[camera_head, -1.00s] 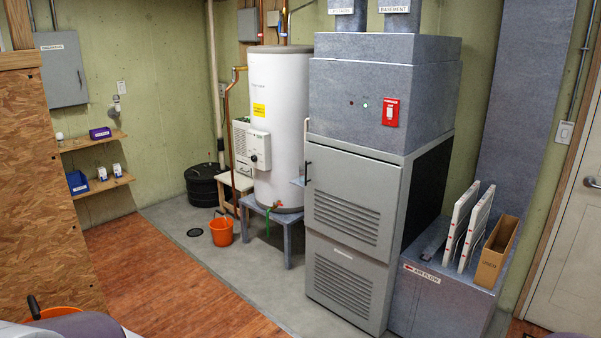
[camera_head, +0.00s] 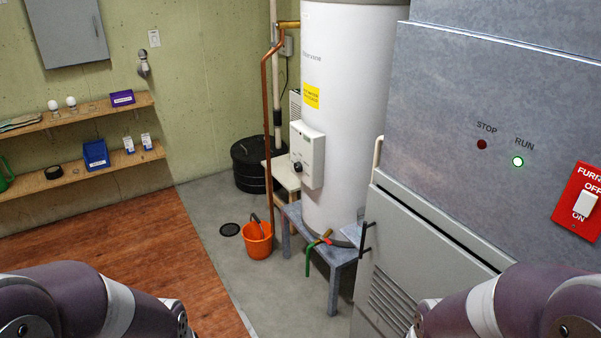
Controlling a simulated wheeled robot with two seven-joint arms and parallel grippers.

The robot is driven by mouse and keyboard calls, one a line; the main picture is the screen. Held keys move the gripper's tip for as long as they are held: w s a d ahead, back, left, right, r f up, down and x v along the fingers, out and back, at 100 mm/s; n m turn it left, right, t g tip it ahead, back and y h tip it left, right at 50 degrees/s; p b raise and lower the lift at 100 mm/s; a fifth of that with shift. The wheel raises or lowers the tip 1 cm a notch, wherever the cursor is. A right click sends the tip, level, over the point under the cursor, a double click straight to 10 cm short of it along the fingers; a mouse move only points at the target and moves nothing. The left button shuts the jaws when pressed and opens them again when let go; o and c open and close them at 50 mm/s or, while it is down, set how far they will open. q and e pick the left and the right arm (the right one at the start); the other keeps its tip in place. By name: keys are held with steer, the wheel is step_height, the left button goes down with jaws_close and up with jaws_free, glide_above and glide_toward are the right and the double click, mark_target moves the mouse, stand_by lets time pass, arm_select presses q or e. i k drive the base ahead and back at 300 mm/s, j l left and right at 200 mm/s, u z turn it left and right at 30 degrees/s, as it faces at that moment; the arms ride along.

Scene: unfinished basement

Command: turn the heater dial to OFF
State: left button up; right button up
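The white water heater (camera_head: 345,110) stands on a grey metal stand (camera_head: 330,255) in the middle of the head view. A pale control box (camera_head: 311,158) is on its front left side. A small black dial (camera_head: 298,167) is on the box's lower left; its setting is too small to read. My two arms show at the lower left and lower right edges, well short of the heater. Neither gripper is in view.
The grey furnace (camera_head: 440,240) is close on the right, with a red switch plate (camera_head: 581,203) and a lit RUN lamp (camera_head: 518,161). An orange bucket (camera_head: 257,243) stands on the floor left of the stand. A copper pipe (camera_head: 268,130) runs down beside the heater.

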mark_target(298, 167)
steer(key=i+j+z, duration=0.4)
steer(key=i+j, duration=0.55)
steer(key=i, duration=0.25)
steer(key=i+j+z, duration=0.35)
steer(key=i+j, duration=0.7)
steer(key=j, duration=0.25)
